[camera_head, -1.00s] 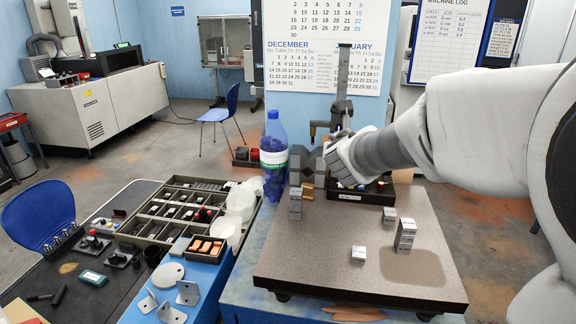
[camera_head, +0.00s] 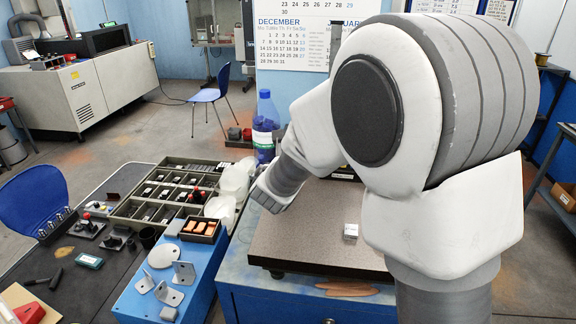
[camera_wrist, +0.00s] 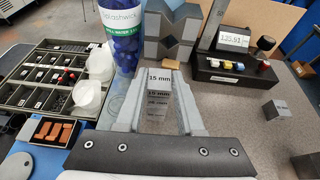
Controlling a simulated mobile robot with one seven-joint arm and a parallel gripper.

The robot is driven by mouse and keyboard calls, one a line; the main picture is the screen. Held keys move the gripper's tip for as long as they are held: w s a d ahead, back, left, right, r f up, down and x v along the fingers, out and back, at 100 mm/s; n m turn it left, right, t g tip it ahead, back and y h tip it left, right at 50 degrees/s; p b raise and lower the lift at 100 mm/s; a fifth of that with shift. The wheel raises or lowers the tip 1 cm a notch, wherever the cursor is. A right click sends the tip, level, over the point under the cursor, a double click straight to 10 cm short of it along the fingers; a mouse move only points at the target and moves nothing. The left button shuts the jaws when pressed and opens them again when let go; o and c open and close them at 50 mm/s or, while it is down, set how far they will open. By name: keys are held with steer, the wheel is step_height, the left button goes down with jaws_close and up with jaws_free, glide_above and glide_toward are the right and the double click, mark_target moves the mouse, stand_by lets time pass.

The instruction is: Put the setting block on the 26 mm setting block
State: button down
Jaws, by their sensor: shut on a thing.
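In the wrist view my gripper (camera_wrist: 157,112) is shut on a grey setting block (camera_wrist: 161,77) whose upper label reads 15 mm. More labelled faces show below it between the fingers; I cannot tell whether these are one block or a stack, or whether they touch. In the head view my arm hides the gripper's fingertips and the held block. One small block (camera_head: 351,231) stands on the granite plate (camera_head: 300,232) in the head view. In the wrist view one block (camera_wrist: 276,109) stands at the right and another (camera_wrist: 306,165) at the lower right edge.
A blue-capped water bottle (camera_head: 265,127) stands left of the plate, near white cups (camera_head: 233,180) and a sectioned tray (camera_head: 165,198). Behind the gripper are a dark V-shaped block (camera_wrist: 172,38) and a gauge stand base (camera_wrist: 235,78). The plate's front left is clear.

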steer(key=shift+f, duration=0.1)
steer(key=c, duration=0.5)
jaws_free()
